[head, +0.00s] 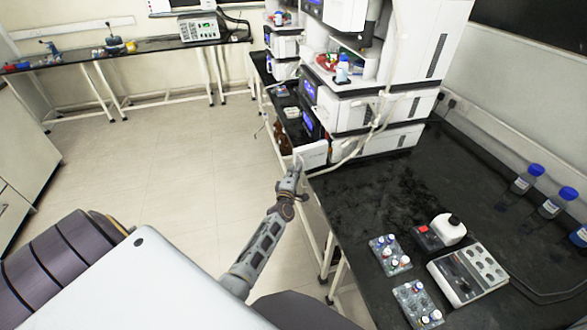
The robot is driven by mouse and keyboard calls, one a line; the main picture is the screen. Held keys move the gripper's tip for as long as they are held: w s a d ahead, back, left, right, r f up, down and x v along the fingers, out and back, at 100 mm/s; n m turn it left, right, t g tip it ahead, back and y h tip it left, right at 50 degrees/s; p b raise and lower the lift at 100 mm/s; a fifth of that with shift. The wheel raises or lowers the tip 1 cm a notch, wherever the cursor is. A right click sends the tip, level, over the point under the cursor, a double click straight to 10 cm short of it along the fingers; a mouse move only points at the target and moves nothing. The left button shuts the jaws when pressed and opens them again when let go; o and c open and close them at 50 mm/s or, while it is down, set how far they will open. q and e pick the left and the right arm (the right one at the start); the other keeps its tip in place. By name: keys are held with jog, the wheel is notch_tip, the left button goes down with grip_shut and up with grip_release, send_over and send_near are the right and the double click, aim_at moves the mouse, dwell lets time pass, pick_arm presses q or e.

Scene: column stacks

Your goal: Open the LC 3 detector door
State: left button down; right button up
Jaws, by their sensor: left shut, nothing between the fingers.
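A tall white column stack (420,60) of instrument modules stands on the black bench, with more stacks behind it. A small white panel (314,153) juts out at the front of the near stack, low down, beside a dark module face with a lit blue display (308,122). It looks like a module door standing open, but I cannot read any label to confirm that it is the LC 3 detector door. My left gripper (297,165) is shut and empty, at the panel's left end. I cannot tell whether it touches the panel. My right gripper is not in view.
Tubing hangs along the stack's front. The floor (170,160) on the left is clear. Another bench (150,45) stands at the back.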

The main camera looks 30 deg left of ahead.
pick_arm(q)
jog(key=shift+s+d, duration=0.15)
jog(key=shift+d, duration=0.25)
jog(key=d+p, duration=0.1)
jog(key=d, duration=0.7)
jog(key=shift+s+p, duration=0.4)
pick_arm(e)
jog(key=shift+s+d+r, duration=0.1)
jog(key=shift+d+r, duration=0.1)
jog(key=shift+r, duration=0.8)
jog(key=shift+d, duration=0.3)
pick_arm(q)
jog(key=shift+a, duration=0.15)
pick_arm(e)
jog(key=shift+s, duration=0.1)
